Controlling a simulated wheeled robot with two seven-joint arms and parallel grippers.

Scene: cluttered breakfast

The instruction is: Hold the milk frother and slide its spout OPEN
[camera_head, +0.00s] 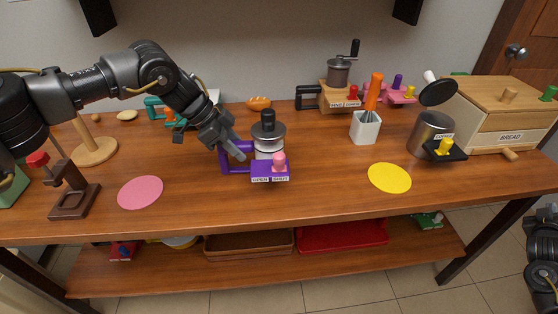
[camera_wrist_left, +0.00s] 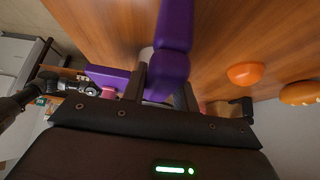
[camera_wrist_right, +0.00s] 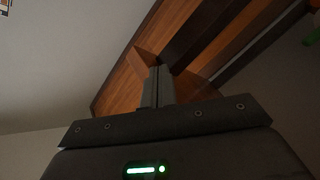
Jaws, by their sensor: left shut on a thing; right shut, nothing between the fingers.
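The milk frother (camera_head: 265,153) stands on the table near the centre in the head view, with a grey metal body, black top knob and purple handle. Its purple front block (camera_head: 262,172) is labelled OPEN on the left and SHUT on the right. A pink knob (camera_head: 279,160) sits on the SHUT side. My left gripper (camera_head: 232,151) is shut on the purple handle, which also shows between the fingers in the left wrist view (camera_wrist_left: 174,55). My right gripper (camera_wrist_right: 158,86) is shut and empty, away from the frother, low by the table's right end.
A pink disc (camera_head: 140,192) and a yellow disc (camera_head: 389,177) lie flat on the table. A white pot with an orange-handled tool (camera_head: 366,128), a metal canister (camera_head: 431,134) and a bread box (camera_head: 503,115) stand right. A dark brown stand (camera_head: 72,198) is left. Table front centre is clear.

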